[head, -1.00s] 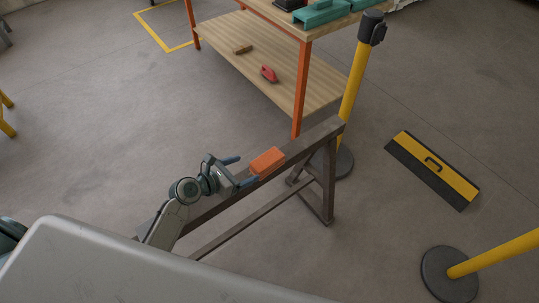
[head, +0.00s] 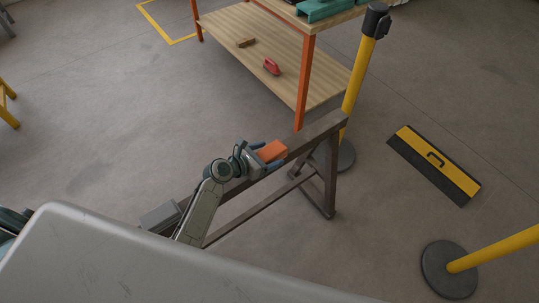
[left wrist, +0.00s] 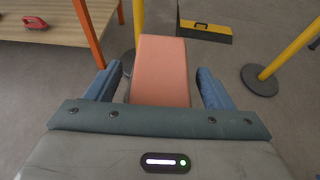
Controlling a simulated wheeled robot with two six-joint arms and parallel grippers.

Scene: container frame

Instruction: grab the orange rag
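The orange rag (head: 273,151) is a folded block lying on the top beam of a dark sawhorse (head: 322,128). In the left wrist view the rag (left wrist: 161,72) stretches forward between the two blue fingers. My left gripper (head: 268,157) is open around the rag, one finger on each side. A gap shows between the rag and each finger in the left wrist view (left wrist: 160,88). The near end of the rag is hidden behind the gripper body. My right gripper is not in view.
A wooden workbench (head: 290,72) with orange legs stands behind the sawhorse, a red object (head: 271,66) on its lower shelf. A yellow post (head: 358,85) stands close behind the beam's far end. A yellow and black board (head: 434,163) lies on the floor at right.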

